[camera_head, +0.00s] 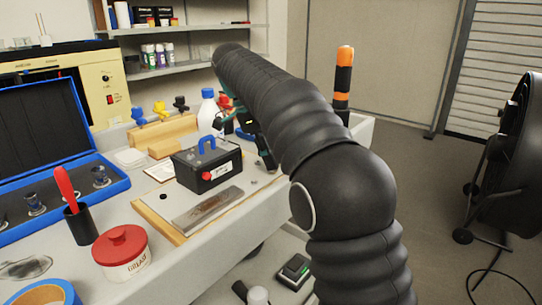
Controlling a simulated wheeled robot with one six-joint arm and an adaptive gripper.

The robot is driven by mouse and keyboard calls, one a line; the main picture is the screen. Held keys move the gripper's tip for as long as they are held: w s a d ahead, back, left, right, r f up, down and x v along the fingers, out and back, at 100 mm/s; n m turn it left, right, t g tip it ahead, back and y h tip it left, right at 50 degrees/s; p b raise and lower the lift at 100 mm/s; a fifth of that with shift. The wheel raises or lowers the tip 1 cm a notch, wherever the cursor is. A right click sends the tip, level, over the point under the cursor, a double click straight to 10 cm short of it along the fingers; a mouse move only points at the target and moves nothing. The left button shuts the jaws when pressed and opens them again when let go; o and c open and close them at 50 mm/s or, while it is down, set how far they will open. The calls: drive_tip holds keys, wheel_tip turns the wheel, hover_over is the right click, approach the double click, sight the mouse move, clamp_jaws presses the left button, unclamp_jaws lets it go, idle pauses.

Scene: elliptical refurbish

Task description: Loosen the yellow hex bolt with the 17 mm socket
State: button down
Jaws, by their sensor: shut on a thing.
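My arm reaches up from the lower right and bends down over the workbench. My gripper (262,143) is mostly hidden behind my arm. It is shut on a teal-and-black tool (240,117), of which only parts show behind the black box. I cannot make out a socket on the tool. Several metal sockets (100,176) stand in the open blue case (118,189) at the left; their sizes cannot be read. A yellow knob-like piece (138,115) stands at a wooden block at the back, beside blue and black ones. I cannot tell whether it is the yellow hex bolt.
A black box with a blue handle (207,165) stands mid-bench behind a metal plate on a wooden board (160,226). A red-lidded pot (122,250) and black cup (81,224) are in front. An orange-and-black upright object (343,75) and a fan (508,150) are right.

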drive_tip(key=n+t, duration=0.1)
drive_tip(key=n, duration=0.2)
drive_tip(key=shift+s, duration=0.1)
drive_tip(key=shift+r, duration=0.7)
idle(0.5)
drive_tip(key=shift+m+g, duration=0.3)
drive_tip(key=shift+m, duration=0.7)
drive_tip(key=m+g, duration=0.1)
drive_tip(key=m, duration=0.1)
drive_tip(key=shift+m, duration=0.3)
drive_tip(key=shift+f, duration=0.7)
idle(1.4)
